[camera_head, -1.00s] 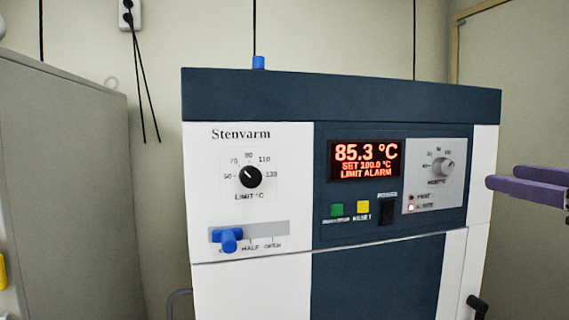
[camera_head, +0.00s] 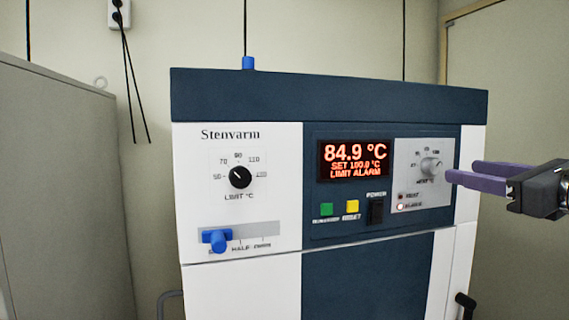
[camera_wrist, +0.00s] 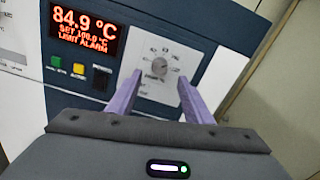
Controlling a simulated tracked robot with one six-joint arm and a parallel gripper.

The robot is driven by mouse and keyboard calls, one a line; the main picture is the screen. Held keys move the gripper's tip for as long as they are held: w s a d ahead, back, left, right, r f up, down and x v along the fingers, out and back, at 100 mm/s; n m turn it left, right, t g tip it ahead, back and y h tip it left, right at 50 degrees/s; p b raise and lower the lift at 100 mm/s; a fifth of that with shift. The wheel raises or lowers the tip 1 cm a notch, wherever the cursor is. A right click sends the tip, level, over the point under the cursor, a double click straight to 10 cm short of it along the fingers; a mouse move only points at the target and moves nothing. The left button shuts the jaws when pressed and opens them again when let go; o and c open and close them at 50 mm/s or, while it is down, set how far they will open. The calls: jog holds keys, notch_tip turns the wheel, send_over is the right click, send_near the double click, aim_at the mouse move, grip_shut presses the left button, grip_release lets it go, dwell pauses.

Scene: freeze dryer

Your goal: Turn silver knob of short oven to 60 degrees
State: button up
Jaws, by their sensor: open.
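The oven (camera_head: 240,290) is a white and dark blue box marked Stenvarm. Its silver knob (camera_head: 431,167) sits on a grey dial plate at the right of the control panel. The red display (camera_head: 354,160) reads 84.9 °C, SET 100.0 °C, LIMIT ALARM. My gripper (camera_head: 462,172) has purple fingers and is at the right, close to the dial plate. In the wrist view the silver knob (camera_wrist: 159,66) shows between the two open fingers (camera_wrist: 155,90), which do not visibly touch it. The knob's exact pointer angle is too small to read.
A black limit knob (camera_head: 240,177) and a blue sliding lever (camera_head: 218,240) are on the oven's left side. Green (camera_head: 326,209) and yellow (camera_head: 352,206) buttons and a black power switch (camera_head: 376,212) lie below the display. A grey cabinet (camera_head: 65,200) stands at the left.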

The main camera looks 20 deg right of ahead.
aim_at(436, 166)
jog(key=shift+w+a, duration=0.1)
jog(key=shift+w, duration=4)
